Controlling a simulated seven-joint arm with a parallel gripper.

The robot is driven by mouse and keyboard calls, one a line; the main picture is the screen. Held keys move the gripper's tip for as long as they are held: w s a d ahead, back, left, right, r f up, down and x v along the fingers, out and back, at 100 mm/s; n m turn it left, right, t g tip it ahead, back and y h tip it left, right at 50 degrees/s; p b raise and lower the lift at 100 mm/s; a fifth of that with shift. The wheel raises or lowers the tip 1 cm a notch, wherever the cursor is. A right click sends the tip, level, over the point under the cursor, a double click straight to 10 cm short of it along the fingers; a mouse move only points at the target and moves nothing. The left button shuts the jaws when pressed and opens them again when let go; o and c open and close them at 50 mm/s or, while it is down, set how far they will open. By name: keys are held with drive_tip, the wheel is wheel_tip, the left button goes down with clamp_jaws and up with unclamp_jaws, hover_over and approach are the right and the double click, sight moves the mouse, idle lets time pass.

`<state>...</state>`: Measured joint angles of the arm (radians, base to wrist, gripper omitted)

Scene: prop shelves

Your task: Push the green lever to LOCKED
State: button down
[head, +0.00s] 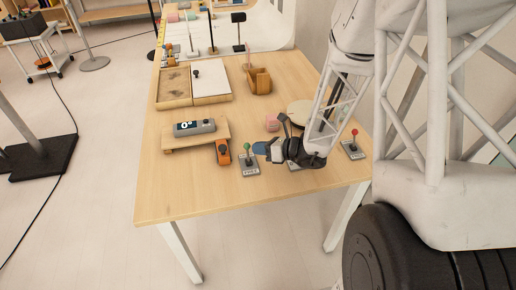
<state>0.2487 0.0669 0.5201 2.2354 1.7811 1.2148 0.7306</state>
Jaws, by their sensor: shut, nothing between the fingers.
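The green lever (248,149) stands up from a small grey base (249,168) near the front edge of the table. The base has a label, too small to read, so I cannot tell which position the lever is in. My gripper (271,153) is shut and empty, a short way right of the green lever. It appears apart from the lever, though depth is hard to judge from this view. The arm reaches in from the right and hides part of the table behind it.
An orange tool (223,152) sits just left of the green lever, beside a wooden stand with a grey device (194,127). A blue disc (261,147) and pink object (272,122) lie near my gripper. The front-left tabletop is clear.

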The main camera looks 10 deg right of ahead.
drive_tip(key=r+v, duration=0.1)
drive_tip(key=v, duration=1.2)
drive_tip(key=shift+w+d+r, duration=0.15)
drive_tip(key=shift+w+d, duration=0.05)
drive_tip(key=shift+w, duration=0.05)
idle(0.6)
drive_tip(key=s+a+r+n+g+h, duration=0.4)
drive_tip(key=s+a+r+n+g, duration=0.3)
drive_tip(key=s+a+r+n, duration=0.6)
drive_tip(key=s+d+r+n+t+h, duration=0.1)
drive_tip(key=s+d+r+n+h, duration=0.1)
drive_tip(key=n, duration=0.6)
drive_tip(key=s+d+r+n+h, duration=0.2)
drive_tip(key=s+r+n+h, duration=0.3)
drive_tip(key=s+n+h, duration=0.1)
drive_tip(key=shift+d+n+t+h, duration=0.35)
drive_tip(key=shift+n+t+h, duration=0.05)
drive_tip(key=shift+n, duration=0.5)
drive_tip(key=shift+s, duration=0.1)
